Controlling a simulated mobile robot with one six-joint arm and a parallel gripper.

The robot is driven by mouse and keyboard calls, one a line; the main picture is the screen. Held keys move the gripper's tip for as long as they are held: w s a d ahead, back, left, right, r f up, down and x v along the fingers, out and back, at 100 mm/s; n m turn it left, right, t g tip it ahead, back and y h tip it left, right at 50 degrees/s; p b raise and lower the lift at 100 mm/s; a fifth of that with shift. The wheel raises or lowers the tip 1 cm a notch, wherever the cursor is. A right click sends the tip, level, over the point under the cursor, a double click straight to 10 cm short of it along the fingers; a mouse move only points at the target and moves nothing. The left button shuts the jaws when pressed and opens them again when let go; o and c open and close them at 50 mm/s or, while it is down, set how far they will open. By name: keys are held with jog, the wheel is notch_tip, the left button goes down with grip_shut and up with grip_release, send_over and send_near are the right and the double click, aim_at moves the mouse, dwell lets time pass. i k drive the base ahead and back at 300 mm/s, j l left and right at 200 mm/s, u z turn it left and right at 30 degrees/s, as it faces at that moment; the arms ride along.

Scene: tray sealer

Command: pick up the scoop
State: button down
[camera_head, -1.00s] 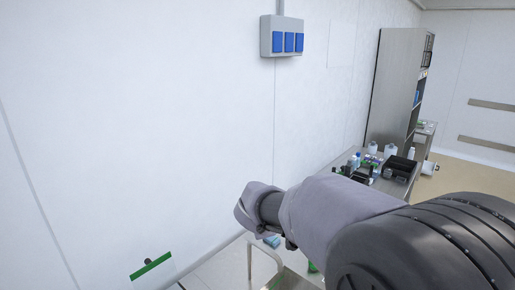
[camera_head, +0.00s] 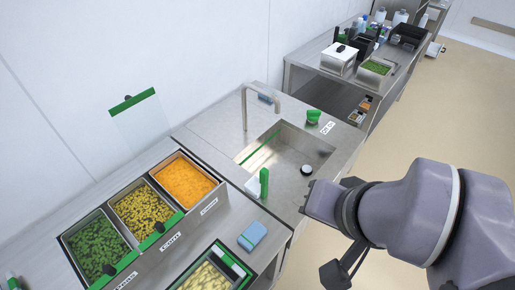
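I cannot tell for certain which thing is the scoop. A small white item with an upright green handle (camera_head: 264,183) stands on the steel counter by the near left edge of the sink and may be it. A green item (camera_head: 313,116) lies beyond the sink, too small to make out. My arm reaches in from the right, over the floor in front of the sink. My gripper (camera_head: 338,272) shows only as dark parts below the wrist, apart from the counter. Its fingers are not clear.
Bins of green (camera_head: 97,248), yellow (camera_head: 142,210) and orange (camera_head: 185,180) food stand at left. A filled tray (camera_head: 207,277) and a blue-white block (camera_head: 252,236) are in front. The sink (camera_head: 290,150) has a tall tap (camera_head: 245,108). Another bench is behind.

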aim_at(256, 187)
jog(key=u, duration=1.7)
jog(key=z, duration=1.25)
jog(key=i+l, duration=0.2)
jog(key=l, duration=0.15)
jog(key=i+l, duration=0.2)
jog(key=l, duration=0.2)
jog(key=u, duration=0.05)
